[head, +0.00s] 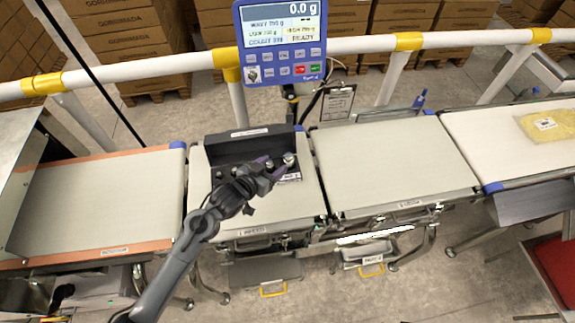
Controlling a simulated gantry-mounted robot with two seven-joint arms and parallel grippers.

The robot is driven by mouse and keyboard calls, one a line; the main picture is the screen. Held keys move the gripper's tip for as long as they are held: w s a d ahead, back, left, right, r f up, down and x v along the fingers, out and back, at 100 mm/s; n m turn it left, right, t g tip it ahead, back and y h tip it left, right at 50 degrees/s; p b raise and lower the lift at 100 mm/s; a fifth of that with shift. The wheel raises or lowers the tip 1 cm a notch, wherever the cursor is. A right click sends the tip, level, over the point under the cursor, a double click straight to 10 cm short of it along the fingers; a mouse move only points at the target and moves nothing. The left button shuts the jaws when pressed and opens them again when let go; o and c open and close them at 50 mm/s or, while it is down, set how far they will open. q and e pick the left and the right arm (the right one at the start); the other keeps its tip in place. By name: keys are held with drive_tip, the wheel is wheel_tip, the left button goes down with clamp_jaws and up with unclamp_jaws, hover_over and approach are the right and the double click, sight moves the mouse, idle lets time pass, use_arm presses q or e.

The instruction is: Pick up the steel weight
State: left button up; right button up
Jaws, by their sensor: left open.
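A dark open case (222,148) with a raised lid stands on the infeed belt. A shiny steel weight (289,158) shows at the right end of the case. My left gripper (277,166) is open over the right part of the case. Its fingertips reach close to the steel weight; I cannot tell whether they touch it. Smaller dark weights or knobs show farther left in the case, partly hidden by my left gripper and arm. My right gripper is not in view.
The weigh display (283,40) reads 0.0 g, behind the belts. An empty belt (390,168) lies right of the case, and another (95,205) lies left. A yellowish bag (548,122) lies on the far right belt. A white rail (150,66) runs behind.

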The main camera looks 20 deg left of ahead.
sight(288, 156)
use_arm(q)
drive_tip(key=x, duration=0.4)
drive_tip(key=shift+b+x, duration=0.6)
drive_tip(key=shift+x, duration=2)
drive_tip(key=shift+s+d+f, duration=0.1)
drive_tip(key=shift+d+f, duration=0.1)
clamp_jaws()
drive_tip(key=shift+r, duration=0.1)
